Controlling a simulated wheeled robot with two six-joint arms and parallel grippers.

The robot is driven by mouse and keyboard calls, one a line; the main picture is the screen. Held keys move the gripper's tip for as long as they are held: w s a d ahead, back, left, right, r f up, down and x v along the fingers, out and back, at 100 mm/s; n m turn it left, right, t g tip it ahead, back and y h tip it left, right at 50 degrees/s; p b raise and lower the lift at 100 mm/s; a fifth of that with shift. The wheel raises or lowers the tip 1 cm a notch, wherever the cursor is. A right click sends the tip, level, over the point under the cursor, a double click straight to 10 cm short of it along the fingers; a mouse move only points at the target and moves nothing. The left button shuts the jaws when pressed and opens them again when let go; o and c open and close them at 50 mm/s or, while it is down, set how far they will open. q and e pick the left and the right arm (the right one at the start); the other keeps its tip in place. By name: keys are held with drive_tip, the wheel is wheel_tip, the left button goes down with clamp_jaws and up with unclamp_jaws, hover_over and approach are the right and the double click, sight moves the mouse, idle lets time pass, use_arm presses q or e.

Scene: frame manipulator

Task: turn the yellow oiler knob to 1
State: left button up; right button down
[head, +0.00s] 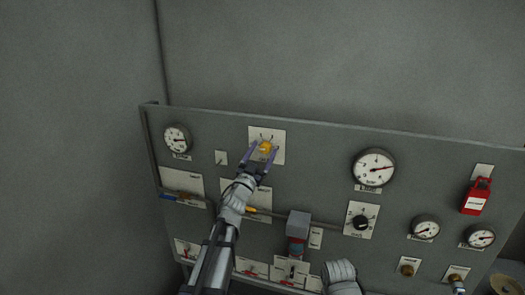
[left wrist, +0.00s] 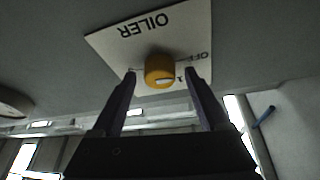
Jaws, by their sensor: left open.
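The yellow oiler knob (head: 265,147) sits on a pale label plate (head: 279,136) at the panel's upper left. In the left wrist view the knob (left wrist: 159,68) is in front of the plate (left wrist: 112,42), which reads OILER upside down, with OFF and 1 at the right. A white mark shows low on the knob's face, its right end toward the 1. My left gripper (head: 262,153) is open, its fingers on either side of the knob. Gaps show between the knob and both fingers in the left wrist view (left wrist: 161,76). My right gripper is not in view.
A small switch (head: 221,158) is left of the gripper. The wall above is clear.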

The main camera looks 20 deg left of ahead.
use_arm(q)
clamp_jaws()
idle(0.6)
